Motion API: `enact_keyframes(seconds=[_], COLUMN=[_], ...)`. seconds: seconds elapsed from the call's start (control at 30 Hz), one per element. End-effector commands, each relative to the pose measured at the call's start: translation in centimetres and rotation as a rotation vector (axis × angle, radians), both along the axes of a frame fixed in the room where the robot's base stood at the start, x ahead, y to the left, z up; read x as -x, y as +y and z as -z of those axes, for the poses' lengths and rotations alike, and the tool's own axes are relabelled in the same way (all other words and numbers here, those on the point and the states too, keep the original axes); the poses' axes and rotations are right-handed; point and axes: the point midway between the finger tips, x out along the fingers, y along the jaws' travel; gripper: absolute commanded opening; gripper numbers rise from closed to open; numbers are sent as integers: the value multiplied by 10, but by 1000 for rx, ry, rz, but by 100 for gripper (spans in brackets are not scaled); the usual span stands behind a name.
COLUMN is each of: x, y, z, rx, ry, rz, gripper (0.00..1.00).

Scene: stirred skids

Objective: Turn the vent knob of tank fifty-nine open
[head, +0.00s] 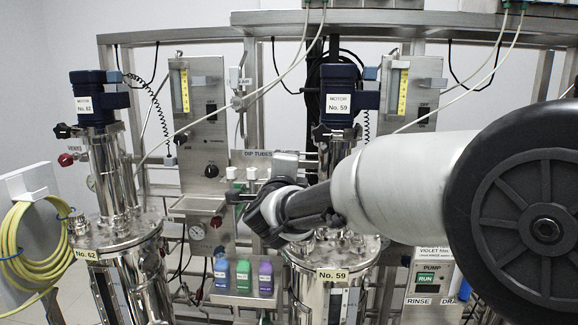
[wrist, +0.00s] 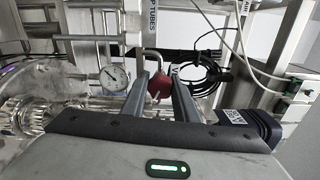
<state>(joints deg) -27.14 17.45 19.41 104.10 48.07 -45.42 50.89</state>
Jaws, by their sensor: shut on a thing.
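Tank fifty-nine (head: 318,300) stands right of centre in the head view, with the label "No. 59" on its front. Its blue motor (head: 340,88), labelled "MOTOR No. 59", is above it. My gripper (head: 234,203) reaches in from the right, in front of this tank's upper column. In the wrist view, the red vent knob (wrist: 158,87) sits between the two fingers of my gripper (wrist: 160,88), which are shut on it. The knob is hidden by my gripper and arm in the head view. How far the knob is turned cannot be told.
Tank sixty-two (head: 110,275) stands at the left with its own red knob (head: 66,160). Several coloured bottles (head: 243,274) stand on a small shelf between the tanks. A pressure gauge (wrist: 114,77) is left of the fingers in the wrist view. A yellow hose (head: 20,235) hangs at far left.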

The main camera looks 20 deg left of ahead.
Motion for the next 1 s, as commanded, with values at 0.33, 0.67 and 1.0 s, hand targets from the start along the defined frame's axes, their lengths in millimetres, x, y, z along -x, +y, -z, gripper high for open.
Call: enact_keyframes(seconds=[0.33,0.67,1.0], x=[-1,-1,-1], y=[0,0,-1], z=[-4,-4,-3], rx=[319,612,829], ry=[-80,-152,-204], rz=[1,3,3], gripper=[4,4,4])
